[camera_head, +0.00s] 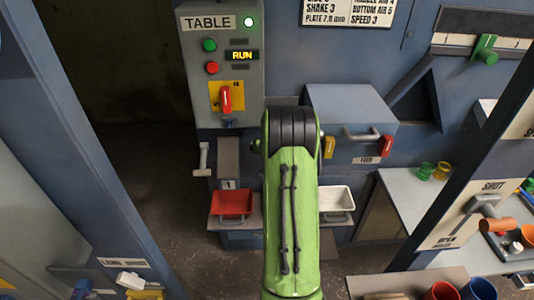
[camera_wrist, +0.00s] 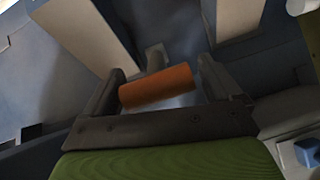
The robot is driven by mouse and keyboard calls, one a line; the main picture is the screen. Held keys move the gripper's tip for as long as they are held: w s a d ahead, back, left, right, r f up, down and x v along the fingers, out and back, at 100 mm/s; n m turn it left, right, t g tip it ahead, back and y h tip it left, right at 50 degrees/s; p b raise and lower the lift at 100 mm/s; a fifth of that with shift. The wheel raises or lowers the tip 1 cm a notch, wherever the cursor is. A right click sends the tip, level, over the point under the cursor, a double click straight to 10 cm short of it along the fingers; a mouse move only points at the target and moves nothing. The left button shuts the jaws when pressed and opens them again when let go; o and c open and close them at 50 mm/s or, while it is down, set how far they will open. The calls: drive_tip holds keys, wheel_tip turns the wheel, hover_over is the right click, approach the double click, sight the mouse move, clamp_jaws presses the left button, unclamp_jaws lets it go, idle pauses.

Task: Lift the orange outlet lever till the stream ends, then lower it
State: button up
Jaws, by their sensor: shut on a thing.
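In the wrist view, an orange cylindrical grip (camera_wrist: 157,88) on a grey stem lies crosswise between the two dark fingers of my gripper (camera_wrist: 161,70). The fingers are shut on it, slightly tilted in the picture. In the head view my arm covers the middle and my gripper is hidden behind it. An orange cylinder handle (camera_head: 497,225) on a grey lever shows at the right, beside a plate (camera_head: 462,214) marked SHUT above and OPEN below; no gripper shows at it. I cannot tell whether a stream is running.
A red tray (camera_head: 231,204) and a white tray (camera_head: 334,200) stand either side of my arm. A control box (camera_head: 222,65) reads TABLE and RUN, with a green light. A grey drawer unit (camera_head: 350,112) has yellow and red levers. Cups (camera_head: 480,290) stand lower right; blue posts flank the view.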

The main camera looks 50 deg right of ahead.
drive_tip(key=shift+w+d+r, duration=0.1)
drive_tip(key=shift+d+r, duration=0.25)
drive_tip(key=shift+r, duration=0.2)
drive_tip(key=o, duration=1.1)
drive_tip(key=shift+o, duration=0.5)
drive_tip(key=shift+f, duration=0.2)
drive_tip(key=v, duration=1.5)
drive_tip(key=shift+s+a, duration=0.2)
drive_tip(key=shift+a, duration=0.05)
drive_tip(key=shift+r, duration=0.15)
